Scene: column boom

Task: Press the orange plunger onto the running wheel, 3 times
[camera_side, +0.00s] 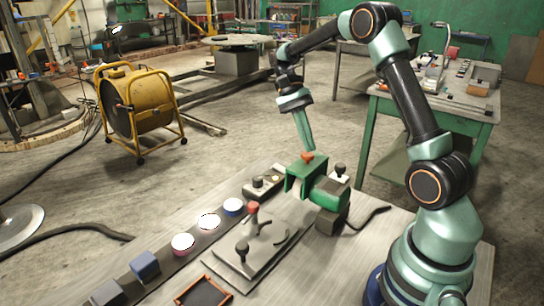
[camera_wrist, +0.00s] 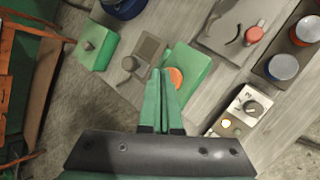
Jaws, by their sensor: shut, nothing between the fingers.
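The orange plunger (camera_side: 308,157) stands on top of the green housing (camera_side: 292,179) of a small bench machine. In the side view my gripper (camera_side: 308,149) points down with its tips just above the plunger; I cannot tell whether they touch it. In the wrist view my gripper (camera_wrist: 161,72) is shut and empty, its tips beside the left edge of the plunger (camera_wrist: 176,78), partly covering it. The green housing (camera_wrist: 192,72) lies beneath. The running wheel does not show; the housing hides it.
A control box with a black knob (camera_wrist: 252,106) and a lit yellow lamp (camera_wrist: 227,124) stands beside the machine. A plate with a red-knobbed lever (camera_side: 253,207) lies in front. A dark strip with round pucks (camera_side: 183,244) and blocks runs along the left.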

